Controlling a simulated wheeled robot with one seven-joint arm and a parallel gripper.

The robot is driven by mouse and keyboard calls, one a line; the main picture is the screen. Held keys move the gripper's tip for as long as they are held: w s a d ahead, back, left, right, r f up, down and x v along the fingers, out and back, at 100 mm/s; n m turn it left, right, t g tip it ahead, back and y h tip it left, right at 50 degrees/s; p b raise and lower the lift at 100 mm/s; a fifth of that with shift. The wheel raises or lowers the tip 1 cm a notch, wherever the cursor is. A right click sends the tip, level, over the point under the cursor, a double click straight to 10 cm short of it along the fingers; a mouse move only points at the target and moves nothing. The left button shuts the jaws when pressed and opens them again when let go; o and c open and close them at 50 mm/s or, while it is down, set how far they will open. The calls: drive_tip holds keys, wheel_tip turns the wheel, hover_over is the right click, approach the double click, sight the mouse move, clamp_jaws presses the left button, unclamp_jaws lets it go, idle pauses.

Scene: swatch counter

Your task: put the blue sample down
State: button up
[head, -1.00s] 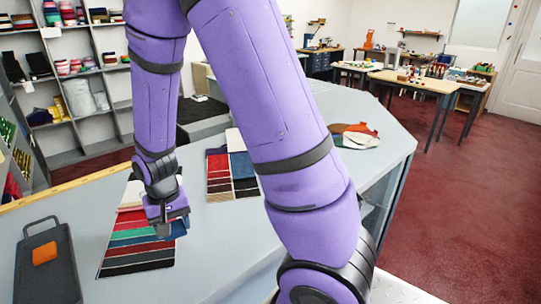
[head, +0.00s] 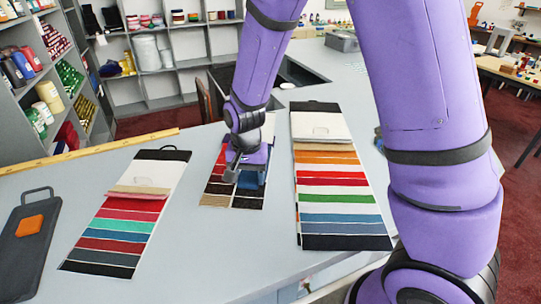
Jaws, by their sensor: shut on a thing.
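My gripper (head: 238,174) is above the lower part of the middle swatch card (head: 217,187), pointing down. It is shut on a small blue sample (head: 250,179), which shows just below and beside the fingers. The arm and gripper hide much of this card; dark red, black and tan patches show around them. I cannot tell whether the sample touches the card.
A left swatch card (head: 113,225) with coloured strips and a right striped card (head: 335,198) lie on the grey counter (head: 190,260). A dark clipboard-like board (head: 28,262) with an orange patch lies at far left. A wooden ruler (head: 95,150) runs along the back edge.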

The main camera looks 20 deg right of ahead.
drive_tip(key=w+d, duration=0.2)
drive_tip(key=w, duration=0.2)
drive_tip(key=w+d+f, duration=0.1)
drive_tip(key=w+d, duration=0.1)
drive_tip(key=w, duration=0.3)
drive_tip(key=w+d, duration=0.3)
drive_tip(key=w, duration=0.1)
drive_tip(key=shift+w+f, duration=0.2)
drive_tip(key=shift+w, duration=0.1)
drive_tip(key=shift+w+f, duration=0.15)
drive_tip(key=shift+f, duration=1.6)
drive_tip(key=shift+f, duration=0.15)
drive_tip(key=o, duration=0.9)
wheel_tip(320, 180, up, 12)
drive_tip(key=shift+r, duration=0.25)
